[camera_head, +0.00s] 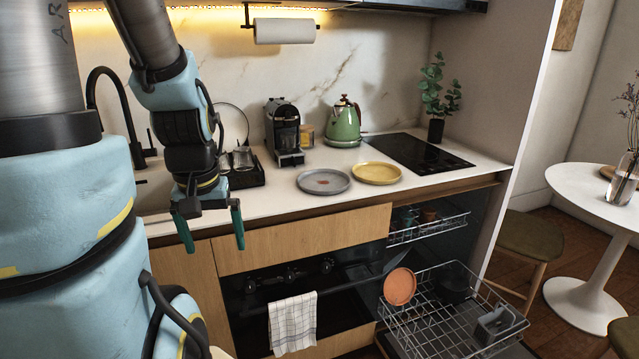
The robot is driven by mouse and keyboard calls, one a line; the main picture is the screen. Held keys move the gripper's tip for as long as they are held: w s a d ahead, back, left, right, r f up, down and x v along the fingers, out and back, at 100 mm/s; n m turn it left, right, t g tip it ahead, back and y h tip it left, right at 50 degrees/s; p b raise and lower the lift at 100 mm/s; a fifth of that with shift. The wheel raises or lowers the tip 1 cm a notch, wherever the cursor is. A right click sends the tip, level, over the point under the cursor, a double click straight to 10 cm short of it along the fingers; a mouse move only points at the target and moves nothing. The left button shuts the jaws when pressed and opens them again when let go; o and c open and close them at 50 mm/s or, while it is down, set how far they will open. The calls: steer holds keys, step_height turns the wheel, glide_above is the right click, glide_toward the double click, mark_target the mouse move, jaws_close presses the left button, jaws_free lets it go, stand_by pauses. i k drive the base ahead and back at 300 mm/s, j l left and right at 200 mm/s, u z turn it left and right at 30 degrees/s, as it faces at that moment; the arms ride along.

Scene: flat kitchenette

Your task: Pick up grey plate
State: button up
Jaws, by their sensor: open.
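The grey plate (324,181) lies flat on the white countertop, left of the yellow plate (377,173) and close beside it. A small reddish mark shows near its middle. My gripper (212,243) hangs pointing down in front of the counter's front edge, to the left of the grey plate and apart from it. Its two teal fingers are spread, with nothing between them.
A coffee machine (284,132) and a green kettle (343,124) stand behind the plates. A dish rack (243,172) stands to their left. Below, the open dishwasher's lower rack (430,318) is pulled out, holding an orange plate (399,287).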

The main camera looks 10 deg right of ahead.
mark_target(318, 182)
steer(key=z, duration=0.65)
steer(key=j+z, duration=0.15)
steer(key=z, duration=0.25)
steer(key=k+j+z, duration=0.1)
steer(key=z, duration=0.3)
steer(key=j+z, duration=0.2)
steer(key=z, duration=0.2)
steer(key=k+z, duration=0.15)
steer(key=z, duration=0.25)
steer(key=l+u, duration=0.25)
steer(key=l, duration=0.55)
steer(key=k+l+u, duration=0.1)
steer(key=l+u, duration=0.15)
steer(key=l, duration=0.5)
steer(key=u, duration=0.7)
steer(key=i+u, duration=0.15)
steer(key=u, duration=0.25)
steer(key=i+j+u, duration=0.1)
steer(key=u, duration=0.35)
steer(key=i+u, duration=0.2)
steer(key=u, duration=0.2)
steer(key=i+l+u, duration=0.15)
steer(key=u, duration=0.25)
steer(key=i+l+u, duration=0.35)
steer(key=i+l, duration=0.4)
steer(key=l, duration=0.15)
